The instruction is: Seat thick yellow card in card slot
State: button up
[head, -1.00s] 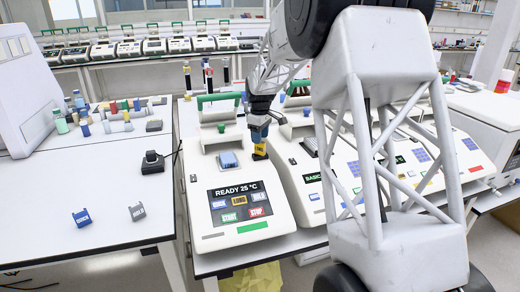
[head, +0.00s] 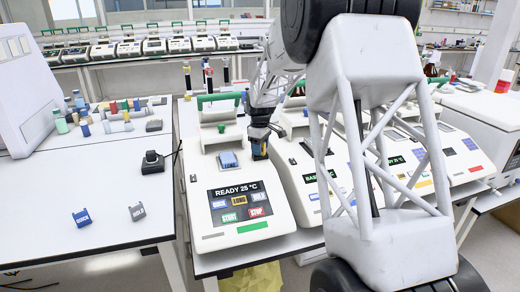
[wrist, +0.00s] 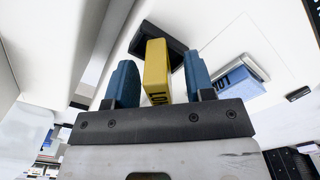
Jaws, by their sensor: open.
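The thick yellow card (wrist: 157,72) stands between my gripper's two blue fingers in the wrist view, with a gap on each side. Its dark lettering is partly cut off. Its far end meets the black card slot (wrist: 178,49) on the white cycler; how deep it sits is hidden. My gripper (wrist: 160,84) is open around the card. In the head view my gripper (head: 259,148) is low over the right side of the nearest cycler (head: 283,208), and the card is mostly hidden there.
The cycler's screen (head: 240,203) reads READY 25 °C. A blue block (head: 229,160) sits on its top, left of my gripper. More cyclers stand close on the right. Blue QUICK (head: 82,217) and grey HOLD (head: 137,211) cards lie on the left table.

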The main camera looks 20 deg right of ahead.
grip_shut()
dwell(0.3)
jog(key=shift+r, duration=0.75)
jog(key=shift+s+r, duration=0.2)
jog(key=shift+r, duration=0.35)
jog(key=shift+s+r, duration=0.2)
jog(key=shift+r, duration=0.3)
jog(key=s+a+r, duration=0.1)
jog(key=s+a, duration=0.1)
jog(key=s, duration=1.3)
jog(key=shift+r, duration=0.2)
jog(key=shift+w, duration=0.1)
